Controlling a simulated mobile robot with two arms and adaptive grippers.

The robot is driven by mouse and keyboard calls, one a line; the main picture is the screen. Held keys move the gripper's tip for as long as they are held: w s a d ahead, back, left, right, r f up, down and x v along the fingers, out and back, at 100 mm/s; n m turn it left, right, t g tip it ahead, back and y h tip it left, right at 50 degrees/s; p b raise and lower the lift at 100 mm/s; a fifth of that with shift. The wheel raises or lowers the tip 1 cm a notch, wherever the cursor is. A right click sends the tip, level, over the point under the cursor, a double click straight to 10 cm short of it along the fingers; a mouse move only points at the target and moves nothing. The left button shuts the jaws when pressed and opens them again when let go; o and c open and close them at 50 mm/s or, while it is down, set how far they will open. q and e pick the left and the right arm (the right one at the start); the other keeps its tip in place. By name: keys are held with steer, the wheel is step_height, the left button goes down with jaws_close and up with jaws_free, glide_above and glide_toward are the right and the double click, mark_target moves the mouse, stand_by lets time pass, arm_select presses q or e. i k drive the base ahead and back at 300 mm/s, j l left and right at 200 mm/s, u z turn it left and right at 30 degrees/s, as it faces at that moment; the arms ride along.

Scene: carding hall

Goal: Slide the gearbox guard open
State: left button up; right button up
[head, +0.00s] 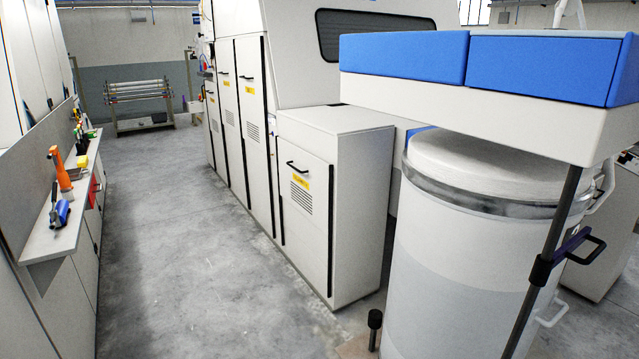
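I cannot tell for certain which panel is the gearbox guard. A low white cabinet (340,200) at the end of the machine has a front panel (303,235) with a black bar handle (298,168), a yellow label and vent slots; this panel looks closed. Taller white panels (255,130) with similar handles and yellow labels stand behind it along the machine, and they also look closed. The label text is too small to read. Neither of my grippers is in view.
A large white can (455,250) under a blue-topped head (540,70) stands at the right, with a dark post beside it. A shelf (65,215) with tools juts out at the left. The grey floor aisle (175,240) between is clear. A roller rack (140,105) stands at the far end.

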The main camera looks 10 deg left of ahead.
mark_target(305, 177)
steer(key=i+j+u, duration=0.15)
steer(key=i+u, duration=0.3)
steer(key=i+l+u, duration=0.1)
steer(key=i+u, duration=0.3)
steer(key=i, duration=0.25)
steer(key=i+j+z, duration=0.1)
steer(key=i+z, duration=0.25)
steer(key=i, duration=0.15)
steer(key=i+j+z, duration=0.2)
steer(key=i+z, duration=0.15)
steer(key=i, duration=0.15)
